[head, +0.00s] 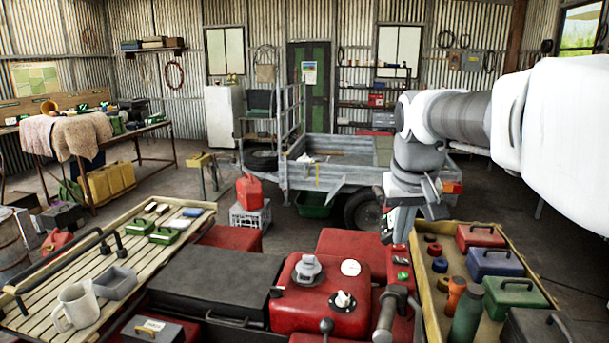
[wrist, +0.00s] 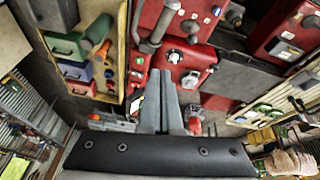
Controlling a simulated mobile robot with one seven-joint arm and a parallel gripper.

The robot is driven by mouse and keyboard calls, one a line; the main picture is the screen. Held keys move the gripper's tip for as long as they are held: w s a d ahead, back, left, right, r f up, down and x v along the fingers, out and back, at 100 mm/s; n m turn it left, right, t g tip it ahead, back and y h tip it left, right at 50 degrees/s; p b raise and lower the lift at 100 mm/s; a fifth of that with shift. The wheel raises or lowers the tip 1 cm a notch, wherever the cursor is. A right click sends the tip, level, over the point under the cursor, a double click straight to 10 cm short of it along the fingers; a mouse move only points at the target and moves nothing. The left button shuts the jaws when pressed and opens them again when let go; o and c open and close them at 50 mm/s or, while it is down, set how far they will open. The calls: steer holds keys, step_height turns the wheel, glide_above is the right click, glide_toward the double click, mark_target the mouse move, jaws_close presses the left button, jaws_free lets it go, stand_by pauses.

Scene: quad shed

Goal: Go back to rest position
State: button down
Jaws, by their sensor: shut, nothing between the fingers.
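My arm comes in from the right in the head view, with my gripper (head: 402,238) pointing down in front of the trailer, near the left edge of a wooden tray. In the wrist view my gripper (wrist: 163,78) shows its two grey fingers pressed together with nothing between them. Beyond the fingertips in that view is a red machine body (wrist: 185,64). I cannot tell how far the fingertips are from the surfaces below.
The wooden tray (head: 418,262) holds several small cases and bottles. Red tanks (head: 320,310) and a slatted rack (head: 45,275) with a mug (head: 75,306) fill the foreground. A trailer (head: 335,180) stands behind. Concrete floor shows on the left.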

steer(key=s+a+f+t+b, duration=0.1)
steer(key=s+f, duration=0.4)
steer(key=s, duration=0.5)
steer(key=s+a+f+b, duration=0.2)
steer(key=s+f, duration=0.3)
steer(key=s, duration=0.6)
steer(key=shift+s+n+t+y, duration=0.3)
steer(key=shift+t+y, duration=0.1)
